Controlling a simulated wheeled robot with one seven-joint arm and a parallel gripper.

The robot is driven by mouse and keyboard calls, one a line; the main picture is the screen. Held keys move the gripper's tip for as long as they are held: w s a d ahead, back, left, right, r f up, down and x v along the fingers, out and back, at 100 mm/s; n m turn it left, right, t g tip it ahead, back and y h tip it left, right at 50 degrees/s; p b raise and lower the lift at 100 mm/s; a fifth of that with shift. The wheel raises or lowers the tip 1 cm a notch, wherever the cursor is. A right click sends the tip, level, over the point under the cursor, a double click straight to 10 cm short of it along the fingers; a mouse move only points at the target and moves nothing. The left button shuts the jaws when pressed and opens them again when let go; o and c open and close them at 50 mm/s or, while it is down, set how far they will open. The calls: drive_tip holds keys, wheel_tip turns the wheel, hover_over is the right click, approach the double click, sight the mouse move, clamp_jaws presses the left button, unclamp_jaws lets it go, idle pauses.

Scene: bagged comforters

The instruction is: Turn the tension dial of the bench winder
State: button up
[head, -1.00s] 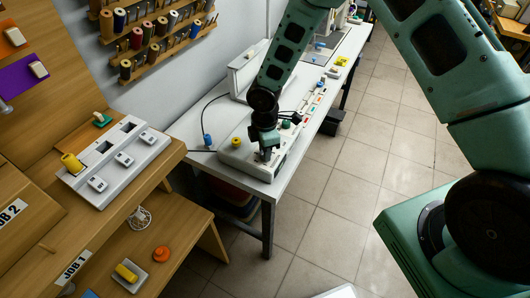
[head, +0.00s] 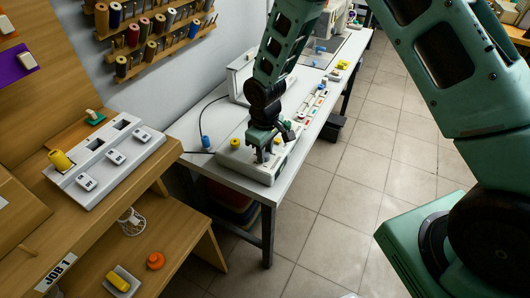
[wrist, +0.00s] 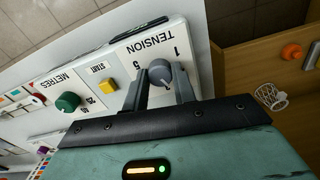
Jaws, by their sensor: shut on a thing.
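The bench winder (head: 232,158) is a white box on the near end of the white table in the head view. Its panel fills the upper part of the wrist view, with the printed word TENSION above a grey round dial (wrist: 160,71) and a number scale around it. My gripper (wrist: 160,88) has one finger on each side of the dial and is shut on it. In the head view my gripper (head: 263,152) points down at the winder's near end and hides the dial. A light pointer mark shows on the dial, but its exact setting is hard to read.
The wrist view shows a green METRES knob (wrist: 68,102) and a yellow START button (wrist: 108,86) beside the dial. A yellow knob (head: 235,143) tops the winder. A wooden bench with a white tray (head: 112,160) stands at the left; tiled floor (head: 340,210) is open at the right.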

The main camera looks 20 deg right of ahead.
drive_tip(key=shift+a+m+b, duration=0.1)
drive_tip(key=shift+m+b, duration=0.3)
drive_tip(key=shift+m, duration=1.8)
drive_tip(key=o, duration=1)
wheel_tip(320, 180, up, 18)
drive_tip(key=shift+f+b, duration=0.25)
drive_tip(key=shift+b, duration=0.5)
